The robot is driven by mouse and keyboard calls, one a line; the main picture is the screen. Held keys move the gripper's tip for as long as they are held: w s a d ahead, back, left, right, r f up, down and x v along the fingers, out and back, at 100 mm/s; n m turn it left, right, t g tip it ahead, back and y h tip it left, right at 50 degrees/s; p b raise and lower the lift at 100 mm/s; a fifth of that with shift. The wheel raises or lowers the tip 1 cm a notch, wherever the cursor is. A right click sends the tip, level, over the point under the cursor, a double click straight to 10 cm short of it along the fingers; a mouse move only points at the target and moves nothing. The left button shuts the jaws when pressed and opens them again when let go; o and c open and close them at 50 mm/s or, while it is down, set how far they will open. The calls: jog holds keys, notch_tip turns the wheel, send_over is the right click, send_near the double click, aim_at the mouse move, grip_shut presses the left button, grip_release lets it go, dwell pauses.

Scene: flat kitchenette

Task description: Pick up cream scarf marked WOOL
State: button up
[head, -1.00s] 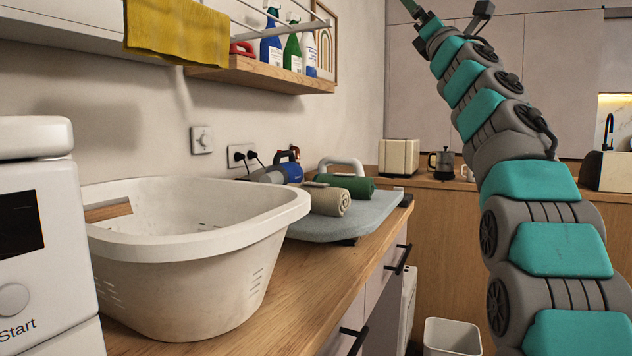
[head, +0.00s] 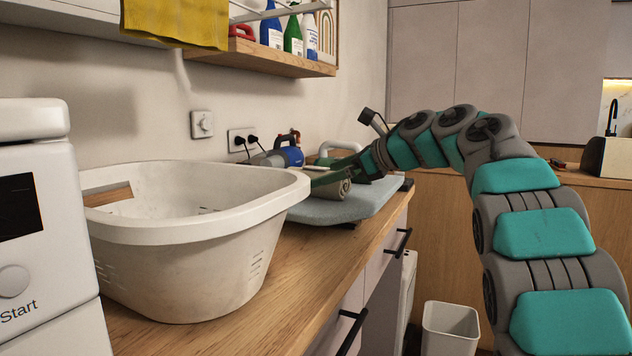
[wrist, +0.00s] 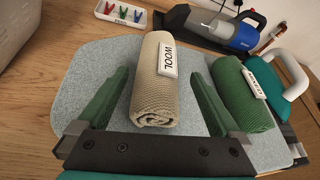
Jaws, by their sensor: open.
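The cream scarf (wrist: 152,88) is a rolled bundle with a white tag reading WOOL, lying on a grey pad (wrist: 75,83). My gripper (wrist: 158,105) is open in the wrist view, with one green finger on each side of the scarf. The scarf lies between the fingers, and I cannot tell whether either finger touches it. In the head view the scarf (head: 333,190) is partly hidden by my gripper (head: 325,178), which reaches over it from the right. A green rolled scarf (wrist: 240,98) with its own tag lies just right of my right finger.
A white laundry basket (head: 190,240) stands in front of the pad on the wooden counter. A blue and grey handheld vacuum (wrist: 215,28) and a tray of coloured pegs (wrist: 122,14) are behind the pad. A shelf with spray bottles (head: 290,38) hangs above.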

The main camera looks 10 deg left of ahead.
jog(key=shift+f+p+x, duration=0.2)
jog(key=shift+p+x, duration=0.05)
jog(key=shift+x, duration=1.05)
jog(key=shift+f+p+x, duration=0.15)
jog(key=shift+p+x, duration=0.1)
jog(key=shift+x, duration=1)
jog(key=shift+d, duration=0.15)
jog(key=c, duration=1.3)
jog(key=shift+r, duration=0.2)
jog(key=shift+c, duration=0.2)
